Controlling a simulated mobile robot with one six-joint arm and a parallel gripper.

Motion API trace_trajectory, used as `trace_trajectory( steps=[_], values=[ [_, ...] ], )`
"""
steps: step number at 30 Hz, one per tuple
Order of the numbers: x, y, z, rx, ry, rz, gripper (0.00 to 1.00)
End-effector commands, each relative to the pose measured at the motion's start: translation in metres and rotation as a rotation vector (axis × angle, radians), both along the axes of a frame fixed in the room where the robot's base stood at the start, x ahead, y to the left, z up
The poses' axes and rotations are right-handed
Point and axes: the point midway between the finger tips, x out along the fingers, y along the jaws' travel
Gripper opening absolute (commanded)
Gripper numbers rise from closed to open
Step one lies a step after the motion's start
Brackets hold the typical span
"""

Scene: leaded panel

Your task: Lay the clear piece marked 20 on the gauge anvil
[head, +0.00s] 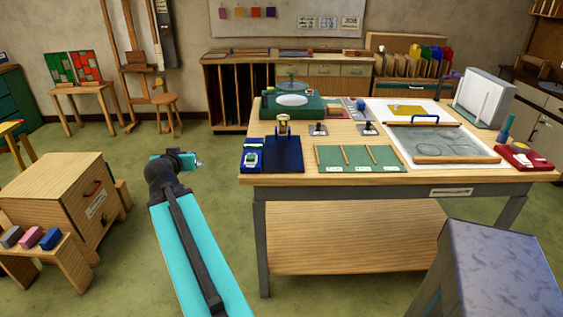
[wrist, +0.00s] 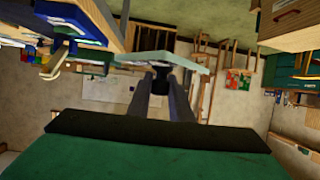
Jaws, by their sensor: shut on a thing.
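My gripper (head: 188,161) is in the air left of the workbench, at the end of my turquoise arm. It is shut on a thin, pale clear piece (wrist: 160,60), which shows above the fingertips (wrist: 161,78) in the wrist view. In the head view the piece is small and partly hidden by the gripper; no number can be read on it. At the bench's front left, a small upright brass and white device (head: 283,125), perhaps the gauge, stands at the back of a dark blue pad (head: 283,153). I cannot make out its anvil.
The workbench (head: 345,185) holds a blue device (head: 252,155), a green mat with wooden strips (head: 357,158), a drawing board (head: 440,143) and a green round-topped machine (head: 290,104). A wooden cabinet (head: 62,192) stands at left. The floor between is clear.

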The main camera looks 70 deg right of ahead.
Motion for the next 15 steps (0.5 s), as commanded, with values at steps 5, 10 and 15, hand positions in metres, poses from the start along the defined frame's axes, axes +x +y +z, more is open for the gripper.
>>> trace_trajectory(
  steps=[5, 10, 15],
  values=[
    [-0.062, -0.050, -0.010, -0.001, 0.000, -0.157, 0.03],
    [-0.124, -0.089, -0.016, 0.000, 0.000, -0.303, 0.03],
    [-0.187, -0.121, -0.021, -0.001, -0.001, -0.447, 0.03]
  ],
)
